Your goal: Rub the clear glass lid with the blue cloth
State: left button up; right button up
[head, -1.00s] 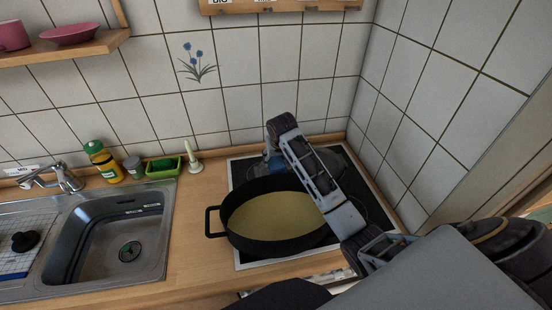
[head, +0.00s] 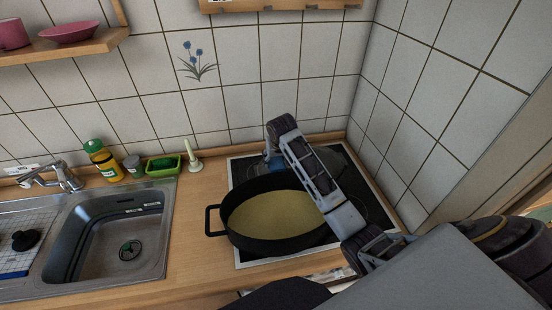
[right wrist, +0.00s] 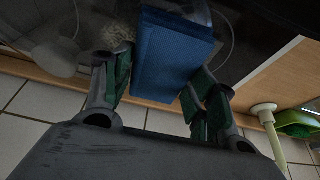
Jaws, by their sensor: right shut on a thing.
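The blue cloth (head: 277,164) shows as a small patch behind the black pot in the head view. It shows as a thick folded block in the right wrist view (right wrist: 175,52). My right gripper (right wrist: 160,78) is shut on the blue cloth, with a green-padded finger on each side. The clear glass lid (head: 253,169) is hard to make out behind the pot, on the hob by the cloth. The pot and my right arm hide much of it. I cannot tell whether cloth and lid touch. My left gripper is not in view.
A black pot (head: 230,220) with yellowish contents stands at the front of the hob (head: 242,258), under my right forearm. Tiled walls close the back and right.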

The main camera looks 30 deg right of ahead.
jog(key=shift+f, duration=0.4)
jog(key=shift+d, duration=0.1)
jog(key=shift+d, duration=1.8)
jog(key=shift+s+d+f, duration=0.1)
jog(key=shift+s+d, duration=0.05)
jog(key=shift+d, duration=0.8)
jog(key=shift+s+d+f, duration=0.1)
jog(key=shift+d, duration=0.8)
jog(key=shift+r, duration=0.1)
jog(key=shift+a, duration=0.15)
jog(key=shift+w+a+r, duration=0.15)
jog(key=shift+a, duration=1.6)
